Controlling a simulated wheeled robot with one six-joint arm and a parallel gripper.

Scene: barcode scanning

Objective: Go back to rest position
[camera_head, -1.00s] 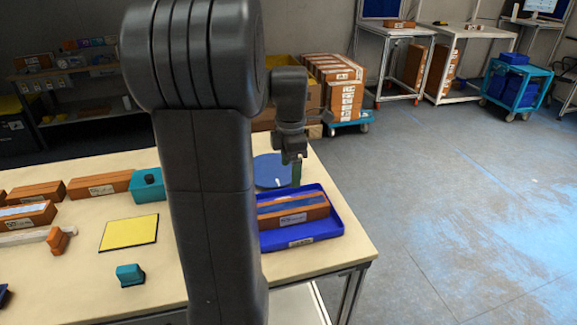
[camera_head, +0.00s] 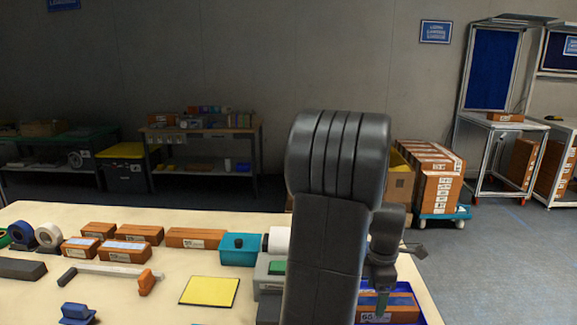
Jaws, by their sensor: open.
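My arm rises in front of the camera, right of centre, and hides part of the table. My gripper (camera_head: 382,303) hangs pointing down at the right end of the table, mostly behind the arm. It is open, and its fingertips show only small. Behind and below it is the blue tray (camera_head: 419,315), partly cut off by the frame's lower edge. An orange-brown box (camera_head: 401,304) with a white label lies in the tray. The gripper appears above or in front of this box; the gap cannot be judged.
The cream table (camera_head: 150,290) holds several brown boxes (camera_head: 195,238), a yellow pad (camera_head: 209,291), a teal container (camera_head: 240,249) and tape rolls (camera_head: 48,235). Shelves (camera_head: 205,150) stand at the back wall. A loaded cart (camera_head: 440,215) stands behind the table's right end. Floor shows at the right.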

